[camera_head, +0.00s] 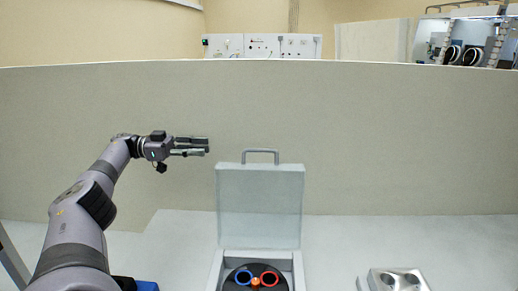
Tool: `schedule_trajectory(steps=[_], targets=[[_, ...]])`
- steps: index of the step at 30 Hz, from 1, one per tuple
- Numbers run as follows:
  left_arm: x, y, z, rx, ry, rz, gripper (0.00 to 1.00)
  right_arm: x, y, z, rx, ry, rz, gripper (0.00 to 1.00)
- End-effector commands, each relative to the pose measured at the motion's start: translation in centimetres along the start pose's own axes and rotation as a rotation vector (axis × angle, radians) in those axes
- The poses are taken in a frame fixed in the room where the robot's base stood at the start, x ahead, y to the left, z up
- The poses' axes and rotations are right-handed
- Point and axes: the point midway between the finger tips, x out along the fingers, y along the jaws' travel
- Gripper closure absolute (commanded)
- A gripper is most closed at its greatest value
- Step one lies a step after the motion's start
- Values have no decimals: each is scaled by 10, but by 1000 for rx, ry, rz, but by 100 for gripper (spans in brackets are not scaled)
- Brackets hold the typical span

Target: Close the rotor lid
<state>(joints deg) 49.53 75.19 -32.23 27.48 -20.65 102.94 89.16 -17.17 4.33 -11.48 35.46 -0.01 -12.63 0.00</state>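The rotor lid (260,206) is a pale, translucent panel with a grey handle (260,153) on its top edge. It stands upright, open, at the back of the rotor box (215,272). Inside the box is a dark rotor (241,287) with a blue ring, a red ring and an orange knob (255,281). My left gripper (208,146) is up and to the left of the lid, apart from it, pointing right. Its fingers look nearly parallel with a narrow gap, and nothing shows between them. My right gripper is not in view.
A metal block with round holes (397,280) sits on the pale table (340,240) to the right of the box. A low grey wall (400,140) runs behind the table. A blue object (147,285) shows at the lower left. The table between the box and block is clear.

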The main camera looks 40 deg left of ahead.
Motion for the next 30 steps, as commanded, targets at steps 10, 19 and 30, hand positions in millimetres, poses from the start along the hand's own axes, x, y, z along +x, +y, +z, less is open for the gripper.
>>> schedule_trajectory(steps=[10, 19, 30], targets=[[59, 2, -3, -6, -1, 7, 70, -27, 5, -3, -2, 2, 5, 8], [123, 2, -4, -3, 3, 5, 70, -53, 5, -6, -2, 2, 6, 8], [159, 1, -1, -2, 2, 2, 70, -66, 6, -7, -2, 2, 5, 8]])
